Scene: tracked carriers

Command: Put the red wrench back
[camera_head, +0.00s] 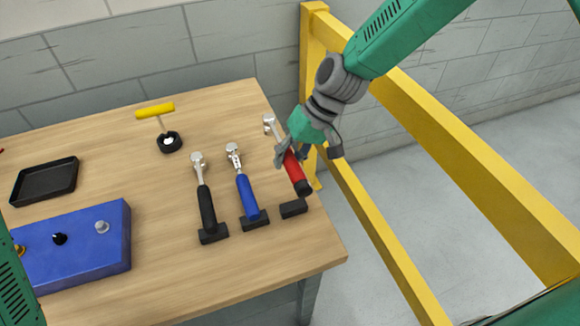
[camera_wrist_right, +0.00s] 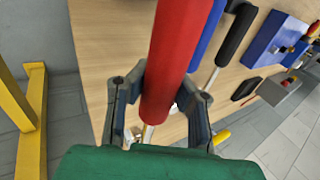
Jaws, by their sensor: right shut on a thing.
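The red wrench (camera_head: 296,172) has a red handle and a silver head. It is in my right gripper (camera_head: 286,152), near the right edge of the wooden table (camera_head: 165,264). Its handle end is above and just behind a small black holder (camera_head: 293,208) that looks empty. In the right wrist view the red handle (camera_wrist_right: 176,55) runs up between the fingers of my right gripper (camera_wrist_right: 160,100), which are shut on it. I cannot tell whether the handle touches the holder. My left gripper is not in view.
A blue wrench (camera_head: 247,196) and a black wrench (camera_head: 207,208) sit in black holders to the left. A blue control box (camera_head: 75,250), a black tray (camera_head: 45,181) and a yellow-handled tool (camera_head: 155,110) are further left. A yellow frame (camera_head: 470,180) stands at the right.

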